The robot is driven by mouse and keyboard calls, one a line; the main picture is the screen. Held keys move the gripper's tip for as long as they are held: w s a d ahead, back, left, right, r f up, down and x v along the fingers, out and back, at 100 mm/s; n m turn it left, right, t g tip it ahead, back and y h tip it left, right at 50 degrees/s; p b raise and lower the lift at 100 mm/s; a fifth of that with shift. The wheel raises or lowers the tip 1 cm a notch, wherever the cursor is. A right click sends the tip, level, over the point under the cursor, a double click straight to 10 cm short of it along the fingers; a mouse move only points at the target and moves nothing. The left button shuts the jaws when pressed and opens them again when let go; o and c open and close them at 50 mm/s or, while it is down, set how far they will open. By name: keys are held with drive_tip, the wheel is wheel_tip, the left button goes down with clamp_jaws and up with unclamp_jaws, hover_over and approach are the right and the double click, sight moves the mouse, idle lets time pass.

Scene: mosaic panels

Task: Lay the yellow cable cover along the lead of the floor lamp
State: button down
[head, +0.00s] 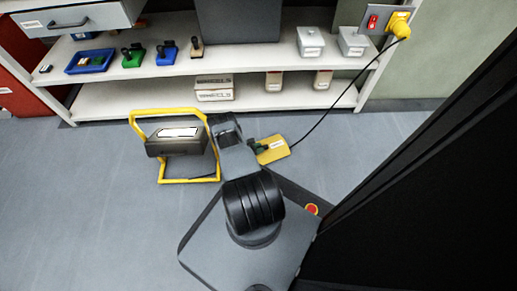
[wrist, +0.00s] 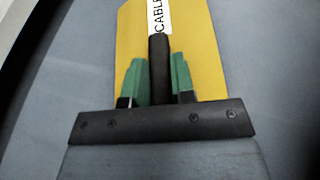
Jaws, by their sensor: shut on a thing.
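The yellow cable cover (head: 274,151) is a flat plate with a white label, at or just above the grey floor; I cannot tell if it touches. My gripper (head: 259,148) is at its left end. In the wrist view the green fingertips (wrist: 159,78) are shut on a black raised bar (wrist: 159,65) on the cover (wrist: 205,50). The floor lamp (head: 180,145), grey with a yellow tube frame, stands left of my arm. Its black lead (head: 335,107) runs from the yellow plug (head: 398,25) down to the cover's right edge.
White shelves (head: 130,100) along the back hold a blue tray (head: 90,61), small tools and grey boxes. A red switch (head: 373,22) is beside the plug. A large black body fills the right side. The floor left of the lamp is clear.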

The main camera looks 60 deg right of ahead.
drive_tip(key=shift+f, duration=0.65)
drive_tip(key=c, duration=0.9)
unclamp_jaws()
